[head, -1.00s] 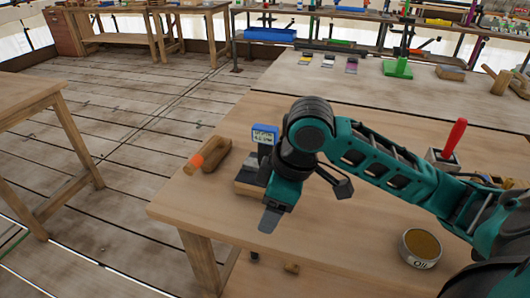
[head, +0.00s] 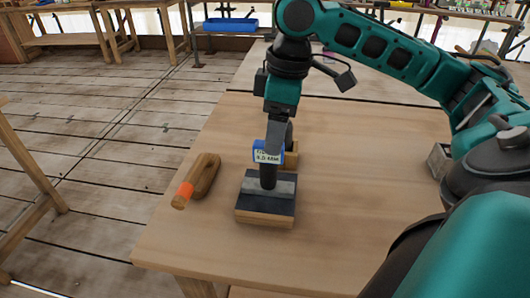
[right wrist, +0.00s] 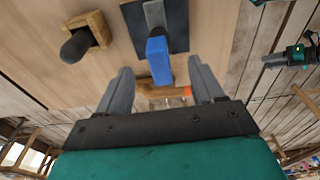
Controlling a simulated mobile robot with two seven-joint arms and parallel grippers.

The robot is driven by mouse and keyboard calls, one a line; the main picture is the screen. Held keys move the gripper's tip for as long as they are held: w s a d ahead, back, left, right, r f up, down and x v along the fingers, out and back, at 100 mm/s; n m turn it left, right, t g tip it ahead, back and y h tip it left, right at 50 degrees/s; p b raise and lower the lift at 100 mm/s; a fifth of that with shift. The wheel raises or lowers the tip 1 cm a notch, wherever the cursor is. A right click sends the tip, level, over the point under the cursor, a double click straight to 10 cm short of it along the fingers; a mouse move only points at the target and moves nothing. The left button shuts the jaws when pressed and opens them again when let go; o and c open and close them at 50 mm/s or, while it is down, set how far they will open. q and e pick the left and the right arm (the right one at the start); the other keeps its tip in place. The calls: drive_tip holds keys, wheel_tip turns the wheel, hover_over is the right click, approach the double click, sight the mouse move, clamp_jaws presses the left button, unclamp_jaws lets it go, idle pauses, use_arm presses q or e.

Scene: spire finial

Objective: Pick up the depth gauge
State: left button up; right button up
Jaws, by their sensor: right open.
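The depth gauge has a blue display head (head: 268,152) on a dark upright stem, above a block (head: 266,216) with a dark and grey top and a wooden lower part. My right gripper (head: 277,133) points down at the blue head, partly overlapping it in the head view. In the right wrist view, the blue head (right wrist: 158,50) lies between the lines of my two open fingers, towards their tips. I see no contact. My left gripper (right wrist: 275,60) appears small at the upper right of that view; its jaws are too small to judge.
A wooden piece with an orange-banded handle (head: 198,180) lies left of the gauge near the table's edge. A small wooden block with a dark post (right wrist: 84,42) stands close by behind the gauge. The table (head: 340,200) is bare to the right.

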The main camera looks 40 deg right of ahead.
sight(268, 163)
drive_tip(key=f, duration=0.3)
drive_tip(key=w+f+b, duration=0.1)
drive_tip(key=f, duration=0.2)
drive_tip(key=a+f+b, duration=0.1)
drive_tip(key=f, duration=0.2)
drive_tip(key=shift+w, duration=0.15)
drive_tip(key=shift+r, duration=0.1)
clamp_jaws()
